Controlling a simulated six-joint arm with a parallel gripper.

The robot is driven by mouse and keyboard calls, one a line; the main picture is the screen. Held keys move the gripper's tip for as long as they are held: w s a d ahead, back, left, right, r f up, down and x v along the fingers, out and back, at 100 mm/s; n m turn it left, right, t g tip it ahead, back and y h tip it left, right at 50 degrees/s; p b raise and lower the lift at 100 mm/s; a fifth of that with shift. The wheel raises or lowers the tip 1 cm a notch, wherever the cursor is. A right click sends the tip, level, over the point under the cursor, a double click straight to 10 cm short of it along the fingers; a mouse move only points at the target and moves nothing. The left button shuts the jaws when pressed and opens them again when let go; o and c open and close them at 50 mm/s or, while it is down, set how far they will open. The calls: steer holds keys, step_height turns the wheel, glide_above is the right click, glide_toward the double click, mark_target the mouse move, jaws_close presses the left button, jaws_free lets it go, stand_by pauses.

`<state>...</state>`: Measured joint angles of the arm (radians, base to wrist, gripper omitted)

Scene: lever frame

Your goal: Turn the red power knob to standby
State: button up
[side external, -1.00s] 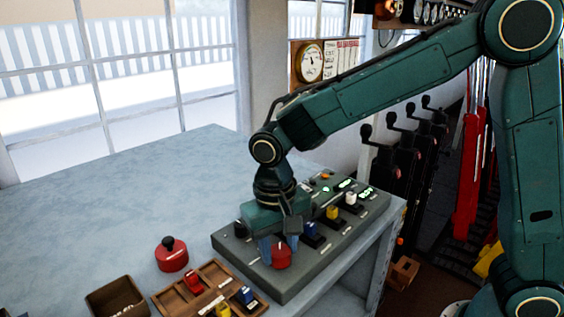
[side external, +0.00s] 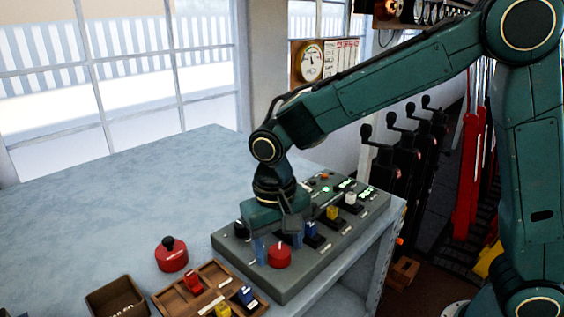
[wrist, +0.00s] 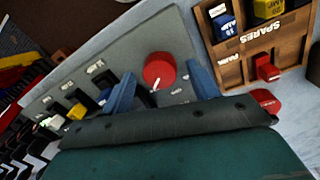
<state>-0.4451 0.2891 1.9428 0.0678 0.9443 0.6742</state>
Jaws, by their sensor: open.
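The red power knob (side external: 279,256) sits at the near end of the grey control panel (side external: 300,287). In the wrist view the knob (wrist: 159,68) shows a white pointer line on the side toward my gripper, with small white labels around it, too small to read. My gripper (side external: 276,248) is open just above the knob. In the wrist view its two blue fingers (wrist: 160,76) stand apart on either side of the knob, with gaps and no visible contact.
The table's far left is clear.

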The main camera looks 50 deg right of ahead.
mark_target(281, 251)
step_height(281, 251, up, 14)
steer(key=shift+a+f, duration=0.2)
steer(key=shift+a, duration=0.15)
steer(key=shift+w, duration=0.1)
stand_by(0.4)
steer(key=s+d+r+n+t, duration=0.1)
steer(key=s+d+r+t, duration=0.15)
steer(key=s+d, duration=0.7)
steer(key=s+d+f+n+t, duration=0.2)
steer(key=s+d+f+t, duration=0.1)
steer(key=s+d+f, duration=0.2)
steer(key=s+d, duration=0.2)
steer(key=s, duration=0.1)
steer(key=shift+s+y, duration=0.25)
steer(key=shift+y, duration=0.05)
stand_by(0.7)
